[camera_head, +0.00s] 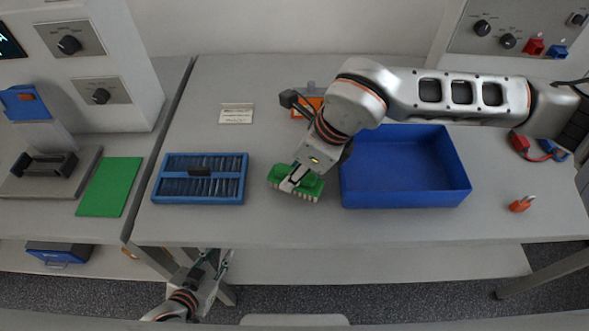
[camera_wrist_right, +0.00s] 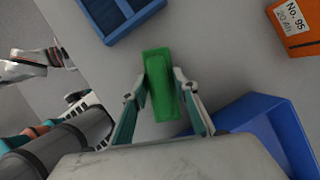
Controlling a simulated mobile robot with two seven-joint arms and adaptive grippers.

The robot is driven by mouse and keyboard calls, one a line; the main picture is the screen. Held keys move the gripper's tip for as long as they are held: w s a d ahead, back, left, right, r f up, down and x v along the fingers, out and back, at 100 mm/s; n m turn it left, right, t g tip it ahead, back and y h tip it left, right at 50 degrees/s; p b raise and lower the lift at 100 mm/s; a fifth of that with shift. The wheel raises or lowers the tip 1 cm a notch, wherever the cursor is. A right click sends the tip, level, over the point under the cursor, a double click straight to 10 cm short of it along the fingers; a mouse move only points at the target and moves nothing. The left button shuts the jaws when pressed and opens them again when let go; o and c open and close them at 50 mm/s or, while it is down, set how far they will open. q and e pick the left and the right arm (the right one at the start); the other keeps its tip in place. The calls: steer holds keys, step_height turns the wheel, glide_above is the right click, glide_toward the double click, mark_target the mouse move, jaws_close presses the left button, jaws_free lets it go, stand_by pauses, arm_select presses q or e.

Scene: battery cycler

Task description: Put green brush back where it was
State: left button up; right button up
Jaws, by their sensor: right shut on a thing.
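The green brush (camera_head: 310,186) is on the grey bench between the blue slotted tray and the blue bin. It has pale bristles along its front side. My right gripper (camera_head: 294,180) reaches down over it and is shut on it. In the right wrist view the brush (camera_wrist_right: 160,78) lies between the two fingers of the right gripper (camera_wrist_right: 164,108). Whether its underside touches the bench is unclear. My left gripper (camera_head: 222,262) hangs in front of the bench edge, below the slotted tray, with its fingers apart and empty.
The blue slotted tray (camera_head: 158,190) is left of the brush, and the empty blue bin (camera_head: 405,196) is right. An orange box (camera_wrist_right: 298,22) and a white card (camera_head: 236,114) are behind. A green mat (camera_head: 110,187) lies farther left. A small orange item (camera_head: 521,204) is at right.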

steer(key=shift+f, duration=0.15)
steer(key=o, duration=1.2)
steer(key=shift+c, duration=0.2)
